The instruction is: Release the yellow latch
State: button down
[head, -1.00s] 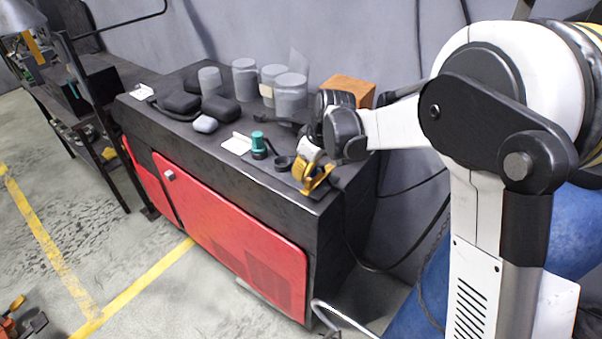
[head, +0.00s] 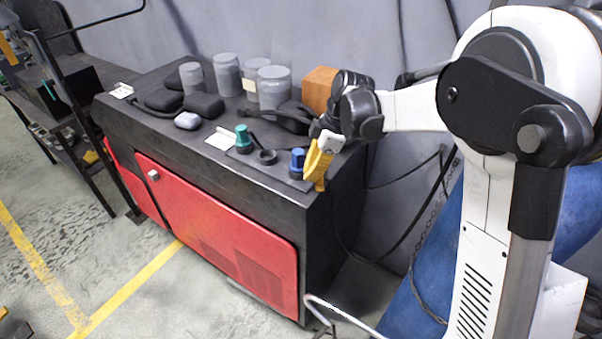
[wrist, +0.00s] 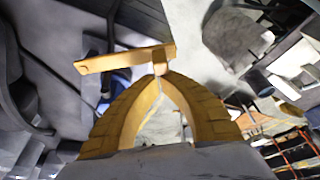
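The yellow latch (wrist: 122,59) is a flat orange-yellow bar in the wrist view, lying crosswise at my fingertips with most of its length to the left. My gripper (wrist: 160,73) has two curved yellow fingers whose tips come together on the bar's right end. In the head view my gripper (head: 318,180) is at the front right corner of the black-topped bench, pointing down. There the latch cannot be told apart from the yellow fingers. I cannot tell whether the latch touches anything besides the fingers.
The bench (head: 225,185) has red doors. A blue knob (head: 297,160) stands just left of my gripper, a green-topped one (head: 243,138) farther left. Grey jars (head: 272,88), an orange-brown block (head: 319,90) and dark cases (head: 203,106) stand behind. Floor in front is clear.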

jog(key=shift+d+n, duration=0.25)
jog(key=shift+n, duration=0.05)
jog(key=shift+a, duration=0.15)
jog(key=shift+w+a, duration=0.45)
jog(key=shift+w, duration=0.1)
